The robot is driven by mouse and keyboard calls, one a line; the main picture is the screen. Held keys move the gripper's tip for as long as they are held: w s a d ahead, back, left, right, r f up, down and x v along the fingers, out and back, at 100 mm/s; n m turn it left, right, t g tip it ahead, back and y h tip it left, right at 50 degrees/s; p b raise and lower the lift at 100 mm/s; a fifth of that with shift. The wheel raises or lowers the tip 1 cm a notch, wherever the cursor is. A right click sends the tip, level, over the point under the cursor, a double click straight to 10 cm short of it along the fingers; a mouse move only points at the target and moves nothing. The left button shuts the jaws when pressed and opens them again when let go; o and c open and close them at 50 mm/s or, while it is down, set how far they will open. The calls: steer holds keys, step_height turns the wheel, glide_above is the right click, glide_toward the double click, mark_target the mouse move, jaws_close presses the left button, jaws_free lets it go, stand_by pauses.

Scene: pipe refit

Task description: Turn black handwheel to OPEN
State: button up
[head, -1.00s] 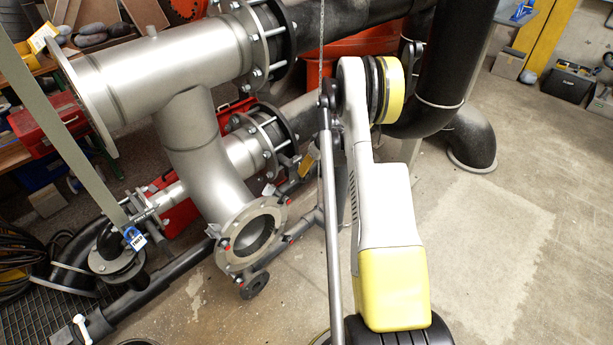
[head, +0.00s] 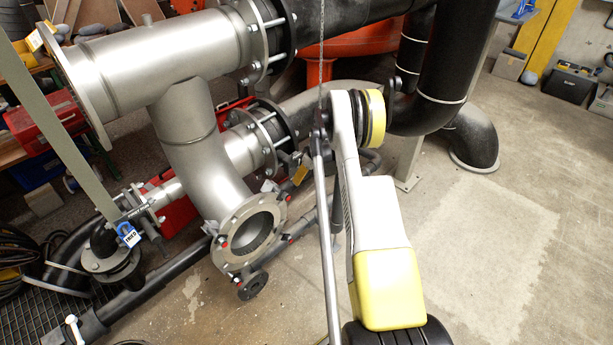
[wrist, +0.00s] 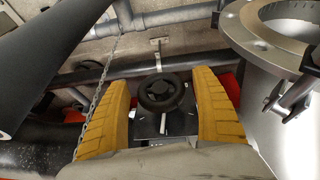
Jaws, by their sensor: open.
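The black handwheel (wrist: 160,92) is in the middle of the wrist view, in front of a dark plate with white marks. My gripper (wrist: 157,105) is open, with one yellow finger on each side of the wheel and a clear gap to both. In the picture the wheel lies between the fingers; how far it is from them in depth I cannot tell. Any wording on the plate is too small to read. In the head view my white and yellow arm reaches toward the pipes, and the handwheel and my gripper are hidden there.
A large steel flange (wrist: 275,45) stands close on the right in the wrist view. A chain (wrist: 97,95) hangs on the left beside a thick black pipe (wrist: 60,50). In the head view an open steel pipe flange (head: 250,232) is left of my arm. The floor (head: 480,260) on the right is clear.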

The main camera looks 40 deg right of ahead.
steer(key=shift+c, duration=0.2)
steer(key=c, duration=1.1)
steer(key=n+h, duration=0.1)
steer(key=h, duration=0.4)
steer(key=shift+t, duration=0.3)
steer(key=shift+n+t+h, duration=0.3)
steer(key=shift+n+h, duration=0.2)
steer(key=shift+h, duration=1.2)
steer(key=shift+r+h, duration=0.1)
steer(key=shift+h, duration=0.2)
steer(key=shift+d, duration=0.1)
steer(key=o, duration=1.1)
